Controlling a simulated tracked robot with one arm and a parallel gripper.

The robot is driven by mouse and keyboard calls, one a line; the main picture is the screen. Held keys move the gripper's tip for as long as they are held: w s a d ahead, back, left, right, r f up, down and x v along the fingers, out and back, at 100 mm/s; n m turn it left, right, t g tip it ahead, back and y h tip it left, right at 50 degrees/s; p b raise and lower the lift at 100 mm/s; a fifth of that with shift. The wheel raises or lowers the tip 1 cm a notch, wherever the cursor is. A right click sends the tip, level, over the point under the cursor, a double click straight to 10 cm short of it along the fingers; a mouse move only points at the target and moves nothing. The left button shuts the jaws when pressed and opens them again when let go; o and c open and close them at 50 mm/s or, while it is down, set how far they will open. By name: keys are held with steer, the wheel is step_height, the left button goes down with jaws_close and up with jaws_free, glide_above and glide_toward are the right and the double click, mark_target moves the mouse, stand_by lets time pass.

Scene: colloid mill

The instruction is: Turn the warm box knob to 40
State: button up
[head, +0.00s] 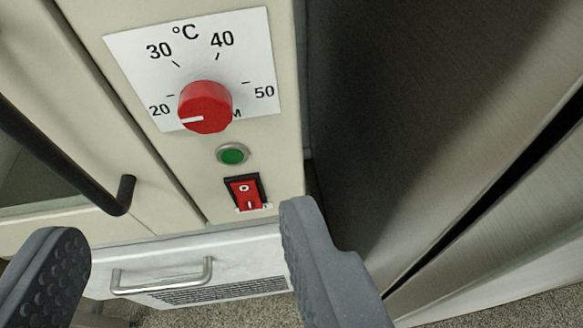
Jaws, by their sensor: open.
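The red warm box knob (206,107) sits on a white dial plate (140,53) marked °C, with 20, 30, 40, 50 and a partly hidden M. Its white pointer line points left, just below the 20 mark. The 40 mark is at the upper right of the knob. My gripper (185,240) is open and empty. Its two grey fingers are in the lower part of the view, one at the lower left and one right of centre, both below the knob and apart from it.
Below the knob are a green round lamp (233,154) and a red rocker switch (246,192). A black bar handle (70,170) stands out at the left. A silver drawer handle (162,276) is below. A grey metal surface (420,120) fills the right.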

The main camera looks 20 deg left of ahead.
mark_target(207, 113)
steer(key=x, duration=0.3)
steer(key=b+x, duration=0.1)
steer(key=x, duration=0.7)
steer(key=shift+w+f, duration=0.15)
steer(key=shift+f, duration=0.3)
steer(key=shift+b+x, duration=0.3)
steer(key=shift+x, duration=0.85)
steer(key=shift+r, duration=0.15)
steer(key=c, duration=1)
